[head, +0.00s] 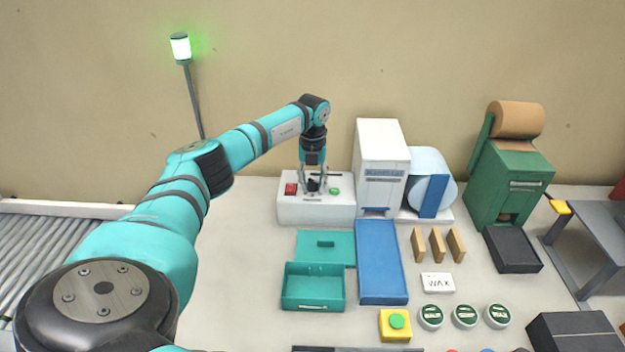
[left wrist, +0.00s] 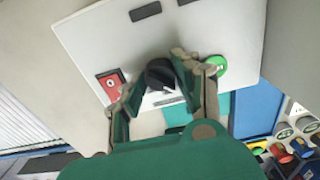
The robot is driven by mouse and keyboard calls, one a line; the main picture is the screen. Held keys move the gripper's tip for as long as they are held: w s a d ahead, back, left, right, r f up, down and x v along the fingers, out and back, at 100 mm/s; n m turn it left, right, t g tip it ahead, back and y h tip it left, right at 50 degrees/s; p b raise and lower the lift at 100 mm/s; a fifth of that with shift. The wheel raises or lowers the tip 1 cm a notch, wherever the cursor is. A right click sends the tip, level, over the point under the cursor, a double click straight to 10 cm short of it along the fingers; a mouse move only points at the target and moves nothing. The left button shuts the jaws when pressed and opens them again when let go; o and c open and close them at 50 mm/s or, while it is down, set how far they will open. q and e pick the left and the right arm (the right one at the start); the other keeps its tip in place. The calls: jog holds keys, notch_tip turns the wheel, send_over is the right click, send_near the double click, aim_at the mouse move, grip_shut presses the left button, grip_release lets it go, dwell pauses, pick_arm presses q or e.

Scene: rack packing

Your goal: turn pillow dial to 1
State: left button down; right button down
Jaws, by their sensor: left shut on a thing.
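A low white control box (head: 290,212) stands at the back of the table. It carries a red switch (head: 291,189), a black dial (left wrist: 160,74) and a green button (head: 335,191). My left gripper (head: 314,184) points down over the box, shut on the black dial between the red switch and the green button. In the left wrist view its two fingers (left wrist: 158,80) lie on either side of the dial. I cannot read the dial's setting or any number marks. My right gripper is out of view.
Right of the box stand a white machine (head: 380,145) with a blue film roll (head: 428,165) and a green machine with a brown roll (head: 510,175). In front lie a teal box (head: 313,290), a blue tray (head: 381,260), several wax tins (head: 464,316) and a yellow-based button (head: 395,330).

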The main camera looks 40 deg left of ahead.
aim_at(313, 180)
pick_arm(q)
jog(key=shift+w+r, duration=0.1)
jog(key=shift+r, duration=0.05)
dwell(0.3)
jog(key=c, duration=0.9)
grip_release()
jog(key=shift+c, duration=0.2)
notch_tip(313, 180, up, 12)
